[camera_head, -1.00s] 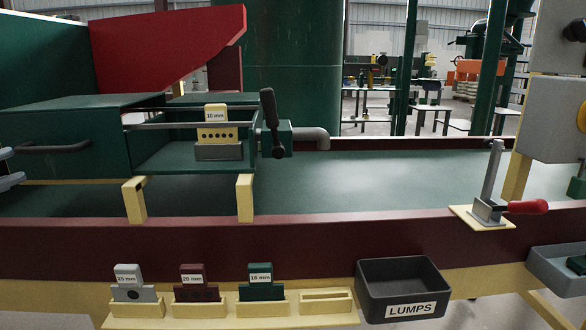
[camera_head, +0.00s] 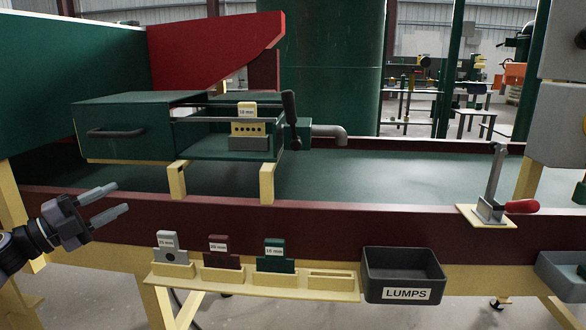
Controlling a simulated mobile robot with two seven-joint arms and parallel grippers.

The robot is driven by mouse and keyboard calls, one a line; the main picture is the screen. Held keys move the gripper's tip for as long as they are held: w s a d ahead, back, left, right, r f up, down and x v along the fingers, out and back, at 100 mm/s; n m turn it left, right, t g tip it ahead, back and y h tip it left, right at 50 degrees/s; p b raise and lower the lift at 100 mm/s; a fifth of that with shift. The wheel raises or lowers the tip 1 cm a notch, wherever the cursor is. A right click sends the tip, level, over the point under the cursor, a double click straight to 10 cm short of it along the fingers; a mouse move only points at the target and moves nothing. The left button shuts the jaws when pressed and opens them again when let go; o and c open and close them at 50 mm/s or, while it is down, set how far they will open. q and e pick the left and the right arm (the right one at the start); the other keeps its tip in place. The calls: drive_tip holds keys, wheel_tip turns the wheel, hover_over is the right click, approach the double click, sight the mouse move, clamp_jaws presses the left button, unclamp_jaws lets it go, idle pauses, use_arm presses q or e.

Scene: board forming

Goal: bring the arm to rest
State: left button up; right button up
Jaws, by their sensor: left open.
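My left gripper (camera_head: 121,198) is at the left of the head view, in front of the dark red front rail (camera_head: 330,222). Its two grey fingers are apart and point right, with nothing between them. It is clear of the green box and of the plate rack. My left arm comes in from the lower left edge. My right gripper is not in view.
A cream rack (camera_head: 255,284) holds grey, dark red and green plates; its right slot is empty. The LUMPS bin (camera_head: 404,275) stands beside it.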

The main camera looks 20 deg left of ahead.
use_arm(q)
drive_tip(key=s+d+f+n+g+y+p, duration=0.1)
drive_tip(key=s+d+f+n+y+p, duration=0.2)
drive_tip(key=d+f+n, duration=0.7)
drive_tip(key=s+d+f+n+g+y+p, duration=0.1)
drive_tip(key=s+d+f+n+y, duration=0.35)
drive_tip(key=f, duration=0.95)
drive_tip(key=s+d+f+n+g+p, duration=0.1)
drive_tip(key=s+d+f+n+g, duration=0.1)
drive_tip(key=d, duration=0.7)
drive_tip(key=s+d+f+n+g+p, duration=0.1)
drive_tip(key=s+d+f+n+g, duration=0.2)
drive_tip(key=s+d, duration=0.6)
wheel_tip(320, 180, down, 3)
drive_tip(key=shift+d+r+g, duration=0.1)
drive_tip(key=shift+d+g, duration=0.3)
drive_tip(key=shift+d, duration=0.1)
drive_tip(key=shift+s+h, duration=0.1)
drive_tip(key=shift+h, duration=0.15)
